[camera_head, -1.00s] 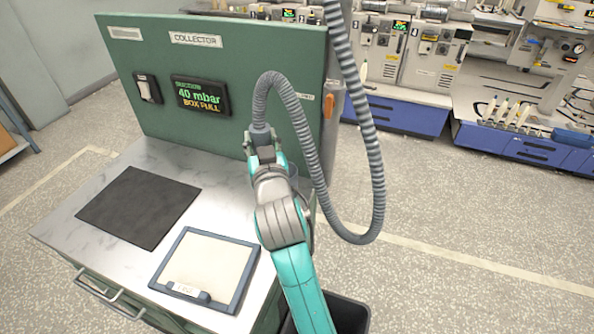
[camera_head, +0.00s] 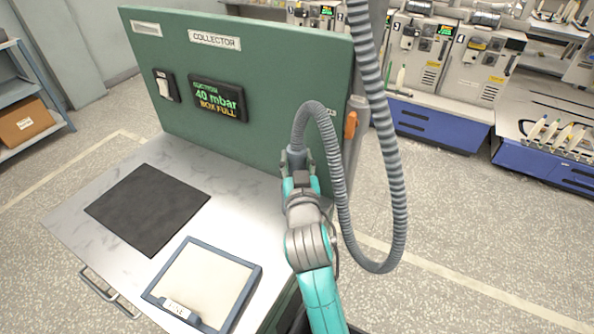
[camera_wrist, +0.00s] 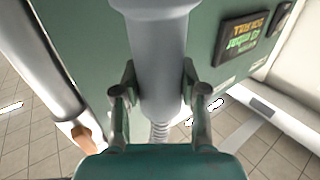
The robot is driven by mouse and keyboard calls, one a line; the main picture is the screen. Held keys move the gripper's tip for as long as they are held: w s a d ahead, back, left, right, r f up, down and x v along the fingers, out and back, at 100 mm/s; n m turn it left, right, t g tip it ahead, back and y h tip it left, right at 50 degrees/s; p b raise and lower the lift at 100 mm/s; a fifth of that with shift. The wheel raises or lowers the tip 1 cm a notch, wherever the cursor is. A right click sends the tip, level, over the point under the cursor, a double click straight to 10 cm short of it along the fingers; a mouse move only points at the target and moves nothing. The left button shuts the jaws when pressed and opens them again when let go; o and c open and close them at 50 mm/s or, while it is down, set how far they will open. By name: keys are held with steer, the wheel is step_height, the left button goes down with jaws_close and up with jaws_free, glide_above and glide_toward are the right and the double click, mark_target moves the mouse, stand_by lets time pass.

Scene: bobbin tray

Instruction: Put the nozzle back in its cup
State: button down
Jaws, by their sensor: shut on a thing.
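My gripper (camera_head: 299,168) is shut on the nozzle at the end of a grey ribbed hose (camera_head: 393,170). In the wrist view the nozzle (camera_wrist: 160,65) is a smooth grey tube between the two fingers of my gripper (camera_wrist: 161,95). In the head view the gripper and nozzle are at the right end of the bench, in front of the green collector panel (camera_head: 265,140). My arm covers most of the nozzle there. I cannot make out the cup; the bench's right corner is partly behind my arm.
The metal bench (camera_head: 225,215) holds a black mat (camera_head: 148,210) and a blue-framed pale tray (camera_head: 250,290). The panel's display (camera_head: 218,98) reads 40 mbar, BOX FULL. The hose hangs in a loop right of my arm. Machines with blue drawers (camera_head: 435,122) stand behind.

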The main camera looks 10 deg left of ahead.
steer(key=shift+f, duration=1.85)
steer(key=c, duration=0.6)
jaws_free()
steer(key=shift+c, duration=0.2)
steer(key=shift+r, duration=0.1)
steer(key=shift+s+r, duration=0.1)
steer(key=v, duration=1.2)
